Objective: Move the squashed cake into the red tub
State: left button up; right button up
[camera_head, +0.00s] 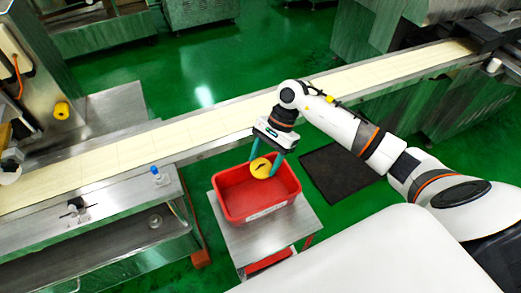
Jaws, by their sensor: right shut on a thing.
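My right gripper (265,163) comes in from the right over the red tub (232,205). Its two teal fingers are shut on a round yellow cake (261,168) with a dark mark on its face. The cake is over the tub's back part, near the rim; its exact height above the tub floor is hard to tell. The red tub stands on a small metal table (297,222), and its visible inside looks empty. My left gripper is not in view.
A long conveyor belt (130,150) runs diagonally behind the tub. A metal bench (100,215) stands at the left. A dark mat (335,172) lies on the green floor right of the tub. Machines line the back.

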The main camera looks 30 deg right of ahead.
jog(key=f, duration=0.1)
jog(key=f+b, duration=0.1)
jog(key=shift+s+f, duration=0.25)
jog(key=shift+f, duration=0.1)
notch_tip(320, 180, down, 3)
jog(key=shift+w+r+b, duration=0.1)
jog(key=shift+r+b, duration=0.1)
jog(key=shift+b, duration=0.25)
jog(key=shift+f, duration=0.15)
jog(key=o, duration=0.7)
jog(key=shift+c, duration=0.2)
jog(key=shift+o, duration=1.1)
pick_arm(q)
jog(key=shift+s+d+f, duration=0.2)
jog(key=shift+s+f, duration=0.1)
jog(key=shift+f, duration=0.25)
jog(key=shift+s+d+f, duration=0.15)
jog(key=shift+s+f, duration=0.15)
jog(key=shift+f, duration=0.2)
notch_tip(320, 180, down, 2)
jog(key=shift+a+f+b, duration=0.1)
jog(key=shift+b, duration=1)
pick_arm(e)
send_near(269, 164)
jog(key=shift+w+f, duration=0.3)
jog(key=shift+f, duration=0.55)
